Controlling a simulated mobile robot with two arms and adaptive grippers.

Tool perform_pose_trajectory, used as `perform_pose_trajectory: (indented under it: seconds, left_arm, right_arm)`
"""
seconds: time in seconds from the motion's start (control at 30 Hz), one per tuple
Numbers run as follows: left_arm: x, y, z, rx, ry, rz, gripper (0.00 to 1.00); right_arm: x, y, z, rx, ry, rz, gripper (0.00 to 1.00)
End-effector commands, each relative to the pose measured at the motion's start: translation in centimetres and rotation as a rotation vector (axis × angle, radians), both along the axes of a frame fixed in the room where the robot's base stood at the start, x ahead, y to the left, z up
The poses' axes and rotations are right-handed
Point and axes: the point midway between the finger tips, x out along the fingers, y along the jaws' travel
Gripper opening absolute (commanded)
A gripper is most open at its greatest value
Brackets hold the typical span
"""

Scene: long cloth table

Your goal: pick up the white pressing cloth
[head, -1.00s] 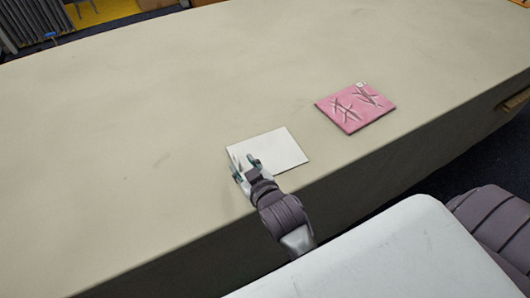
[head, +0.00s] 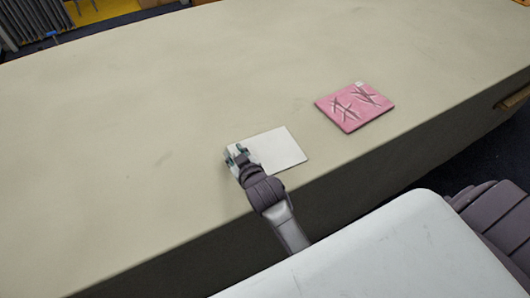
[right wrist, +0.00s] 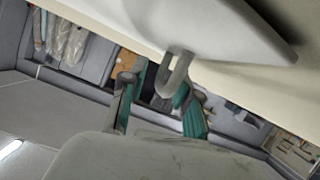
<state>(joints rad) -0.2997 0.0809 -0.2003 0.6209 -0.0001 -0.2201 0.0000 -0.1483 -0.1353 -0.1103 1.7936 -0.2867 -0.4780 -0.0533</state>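The white pressing cloth (head: 280,151) lies on the table near its front edge. My right gripper (head: 237,155) is at the cloth's left end and covers part of it. The cloth's left end is partly hidden in the head view. My left gripper is not in view.
A pink patterned square pad (head: 355,107) lies to the right of the cloth, apart from it. The pale table (head: 130,140) is bare to the left and behind. Its front edge runs close below the cloth.

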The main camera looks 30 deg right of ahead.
Motion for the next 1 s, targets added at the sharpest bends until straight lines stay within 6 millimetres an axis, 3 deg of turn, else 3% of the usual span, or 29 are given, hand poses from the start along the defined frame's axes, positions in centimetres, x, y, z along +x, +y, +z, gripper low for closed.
perform_pose_trajectory:
  seconds: [0.03,0.13,0.17,0.67,0.9,1.0]
  left_arm:
    - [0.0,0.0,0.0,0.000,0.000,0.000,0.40]
    - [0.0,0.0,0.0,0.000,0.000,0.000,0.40]
    - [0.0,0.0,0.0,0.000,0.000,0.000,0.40]
    - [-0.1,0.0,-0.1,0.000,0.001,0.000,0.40]
    - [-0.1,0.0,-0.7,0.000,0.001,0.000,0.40]
    - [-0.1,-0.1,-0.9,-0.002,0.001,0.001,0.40]
  right_arm:
    - [0.0,0.0,0.0,0.000,0.000,0.000,0.18]
    - [0.0,0.0,0.0,0.000,0.000,0.000,0.01]
    - [0.0,0.0,0.0,0.000,0.000,0.000,0.00]
    - [0.0,0.0,0.7,-0.001,-0.004,0.000,0.00]
    - [0.1,0.0,4.4,0.000,-0.007,-0.001,0.00]
    - [-0.6,-2.5,5.5,-0.008,-0.005,-0.001,0.00]
